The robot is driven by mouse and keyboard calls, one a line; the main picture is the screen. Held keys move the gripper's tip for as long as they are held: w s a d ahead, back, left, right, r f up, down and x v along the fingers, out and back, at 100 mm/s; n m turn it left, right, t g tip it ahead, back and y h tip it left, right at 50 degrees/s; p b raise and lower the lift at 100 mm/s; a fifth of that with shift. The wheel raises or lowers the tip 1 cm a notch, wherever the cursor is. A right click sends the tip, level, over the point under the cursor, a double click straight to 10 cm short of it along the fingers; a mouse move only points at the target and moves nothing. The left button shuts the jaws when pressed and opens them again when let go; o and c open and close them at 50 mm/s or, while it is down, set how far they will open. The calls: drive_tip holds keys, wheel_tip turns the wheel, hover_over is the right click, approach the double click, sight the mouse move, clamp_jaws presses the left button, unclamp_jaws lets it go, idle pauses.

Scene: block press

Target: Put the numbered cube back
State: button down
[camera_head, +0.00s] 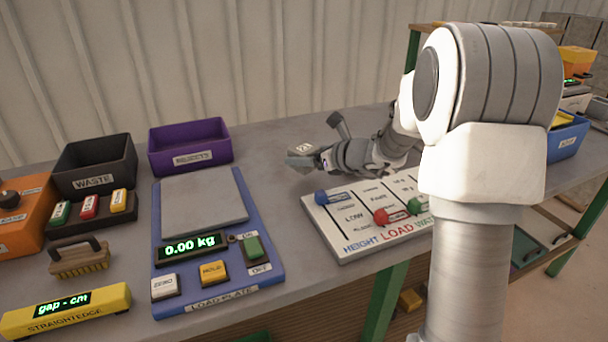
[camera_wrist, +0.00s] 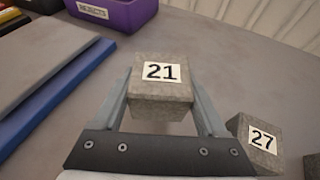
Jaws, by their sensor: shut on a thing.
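A grey concrete cube labelled 21 (camera_wrist: 161,88) is between the two fingers of my gripper (camera_wrist: 166,100) in the wrist view. My gripper is shut on it. In the head view my gripper (camera_head: 312,158) is over the table behind the white board, with the cube (camera_head: 301,149) at its tip. Whether the cube touches the table I cannot tell. A second grey cube labelled 27 (camera_wrist: 257,142) is to the right of my gripper in the wrist view. A dark edge of another block (camera_wrist: 312,166) shows at the far right, its label out of view.
The blue load plate (camera_head: 262,282) reads 0.00 kg and its grey pan (camera_head: 203,202) is empty. A purple rejects bin (camera_head: 188,160) and black waste bin (camera_head: 92,180) stand at the back left. The white HEIGHT, LOAD board (camera_head: 345,238) with coloured knobs lies in front of my gripper.

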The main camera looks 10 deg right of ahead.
sight(311, 170)
drive_tip(key=shift+f+b, duration=0.8)
drive_tip(key=shift+f, duration=1.1)
drive_tip(key=shift+f, duration=0.1)
drive_tip(key=shift+f+b, duration=0.2)
drive_tip(key=shift+b, duration=0.1)
unclamp_jaws()
drive_tip(key=shift+r, duration=0.1)
